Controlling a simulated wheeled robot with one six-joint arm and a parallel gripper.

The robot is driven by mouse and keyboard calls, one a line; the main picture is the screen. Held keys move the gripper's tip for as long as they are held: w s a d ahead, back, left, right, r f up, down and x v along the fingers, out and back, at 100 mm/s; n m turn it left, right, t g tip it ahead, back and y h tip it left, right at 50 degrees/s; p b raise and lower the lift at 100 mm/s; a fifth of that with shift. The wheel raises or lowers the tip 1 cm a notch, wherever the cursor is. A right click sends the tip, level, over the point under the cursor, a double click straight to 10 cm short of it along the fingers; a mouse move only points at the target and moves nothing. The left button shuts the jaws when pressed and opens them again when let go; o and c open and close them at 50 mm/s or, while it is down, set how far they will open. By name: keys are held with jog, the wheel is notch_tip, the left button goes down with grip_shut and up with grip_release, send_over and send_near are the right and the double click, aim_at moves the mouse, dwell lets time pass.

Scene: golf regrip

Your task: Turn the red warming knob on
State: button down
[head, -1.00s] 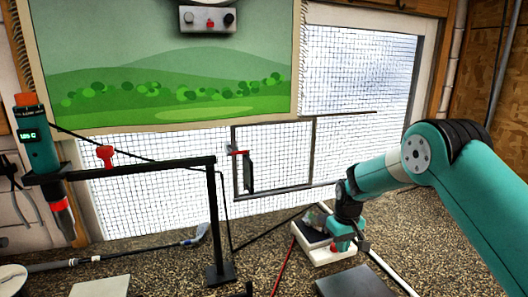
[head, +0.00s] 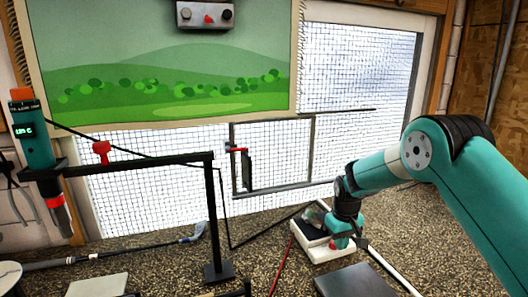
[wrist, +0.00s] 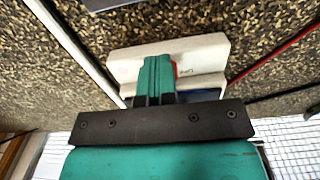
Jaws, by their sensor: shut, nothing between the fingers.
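A white box (head: 318,257) with a dark top stands on the speckled floor below my arm. A small red part (head: 338,243) shows on it, beside my fingers; I take it for the red knob. In the wrist view the white box (wrist: 200,50) lies ahead with small lettering on it. There a sliver of red (wrist: 174,69) shows just right of my fingers, mostly hidden behind them. My gripper (wrist: 158,62) is shut and empty, with its teal fingers over the box at the red part. I cannot tell whether they touch it. The knob's setting is not readable.
A black stand (head: 212,215) carries a heat tool (head: 38,150) with a lit display and a red clamp (head: 101,151). A wall panel (head: 206,15) also has a red knob. Dark and grey plates lie in front.

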jog(key=shift+s+a+f, duration=0.45)
jog(key=shift+s+f, duration=0.05)
jog(key=shift+f, duration=0.2)
jog(key=shift+s, duration=0.15)
notch_tip(320, 180, up, 6)
jog(key=p, duration=0.4)
jog(key=shift+w+d+r, duration=0.2)
jog(key=shift+w+d, duration=0.05)
jog(key=shift+d, duration=0.05)
